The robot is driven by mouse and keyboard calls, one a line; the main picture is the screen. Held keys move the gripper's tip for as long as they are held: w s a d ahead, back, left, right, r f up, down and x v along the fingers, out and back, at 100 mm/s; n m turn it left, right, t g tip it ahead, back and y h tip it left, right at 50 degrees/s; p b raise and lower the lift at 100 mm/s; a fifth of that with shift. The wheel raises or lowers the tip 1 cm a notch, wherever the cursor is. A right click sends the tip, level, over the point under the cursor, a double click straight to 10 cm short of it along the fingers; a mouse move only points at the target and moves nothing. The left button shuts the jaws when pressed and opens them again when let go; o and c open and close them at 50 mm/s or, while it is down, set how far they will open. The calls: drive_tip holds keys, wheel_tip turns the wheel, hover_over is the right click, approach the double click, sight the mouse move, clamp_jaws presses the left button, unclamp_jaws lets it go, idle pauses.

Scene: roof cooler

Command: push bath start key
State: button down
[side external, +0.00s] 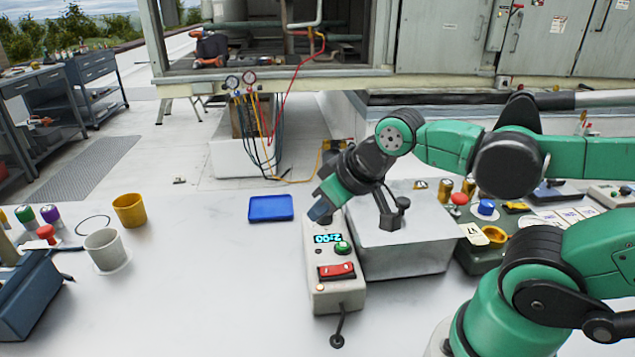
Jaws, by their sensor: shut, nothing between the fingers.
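The bath (405,255) is a grey metal box with a dark fitting on its lid. A pale control box (338,298) stands against its left side. The control box carries a lit display (327,238) reading 2:00, a round green key (343,248) just below it, and a red rocker switch (337,271). My gripper (320,214) is shut and empty, tilted down over the far end of the control box, just beyond the display. It appears apart from the green key. Whether its tip touches the box cannot be told.
A blue tray (270,208) lies left of the control box. A white cup (105,250) and a yellow cup (130,210) stand farther left.

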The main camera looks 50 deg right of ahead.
idle(0.9)
wheel_tip(320, 180, up, 3)
drive_tip(key=m+t+y, duration=0.1)
drive_tip(key=m+y, duration=0.3)
drive_tip(key=m, duration=1.8)
hover_over(349, 244)
drive_tip(key=shift+r, duration=0.2)
drive_tip(key=shift+f, duration=4.4)
drive_tip(key=shift+f, duration=0.1)
drive_tip(key=shift+f, duration=0.35)
